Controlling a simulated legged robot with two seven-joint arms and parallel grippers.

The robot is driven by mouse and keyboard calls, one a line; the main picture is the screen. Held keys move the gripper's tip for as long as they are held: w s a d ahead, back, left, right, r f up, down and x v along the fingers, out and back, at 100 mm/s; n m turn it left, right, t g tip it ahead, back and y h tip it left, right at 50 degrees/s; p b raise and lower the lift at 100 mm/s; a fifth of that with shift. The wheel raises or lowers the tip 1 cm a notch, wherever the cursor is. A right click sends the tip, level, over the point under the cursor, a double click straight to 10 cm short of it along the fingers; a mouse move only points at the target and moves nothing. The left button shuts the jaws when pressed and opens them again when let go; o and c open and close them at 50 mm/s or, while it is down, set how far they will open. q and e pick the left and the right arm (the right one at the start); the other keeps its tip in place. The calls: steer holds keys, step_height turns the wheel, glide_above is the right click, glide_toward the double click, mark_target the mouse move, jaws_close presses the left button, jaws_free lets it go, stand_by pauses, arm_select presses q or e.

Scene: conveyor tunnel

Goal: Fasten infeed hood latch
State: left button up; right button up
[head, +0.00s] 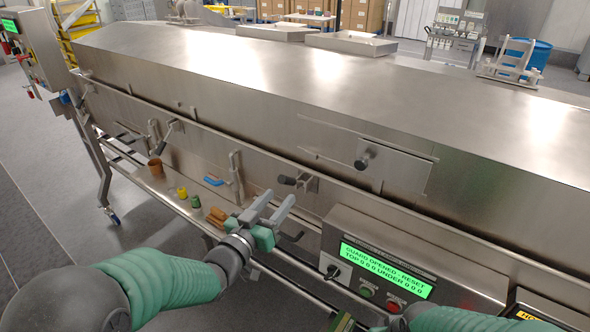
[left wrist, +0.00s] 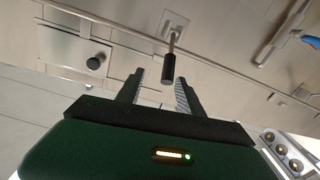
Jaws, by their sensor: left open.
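A hood latch (head: 302,182) with a dark grip on its lever is on the steel side of the tunnel. In the left wrist view its lever with the black grip (left wrist: 168,68) points down from a small plate, in line with the gap between my fingers. My left gripper (head: 278,204) is open and empty, just below and in front of this latch. I cannot tell whether a finger touches the grip. A second, similar latch (head: 168,131) is further left along the hood. My right arm shows only at the bottom edge; its fingertips are out of sight.
A control box (head: 388,266) with a green "GUARD OPENED - RESET" display is right of my left gripper. A ledge below the hood holds a brown cup (head: 156,168), a yellow item (head: 182,192) and brown blocks (head: 218,216). A blue-handled tool (head: 214,182) is nearby.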

mark_target(292, 182)
arm_select(q)
steer(key=p+x, duration=0.1)
steer(key=x, duration=0.3)
steer(key=a+x, duration=0.1)
steer(key=x, duration=0.2)
steer(key=w+p+x, duration=0.1)
steer(key=x, duration=0.3)
steer(key=shift+w+a+f+p, duration=0.25)
steer(key=shift+f+p, duration=0.05)
steer(key=shift+d, duration=0.65)
steer(key=shift+c, duration=1.3)
steer(key=shift+w+f, duration=0.1)
steer(key=shift+c, duration=1.2)
steer(key=shift+a, duration=0.6)
jaws_close()
arm_select(e)
steer(key=r, duration=0.1)
steer(key=w+r, duration=0.1)
steer(key=shift+a+r, duration=0.25)
steer(key=shift+r, duration=0.1)
arm_select(q)
steer(key=shift+d, duration=0.15)
arm_select(e)
steer(key=shift+d, duration=0.1)
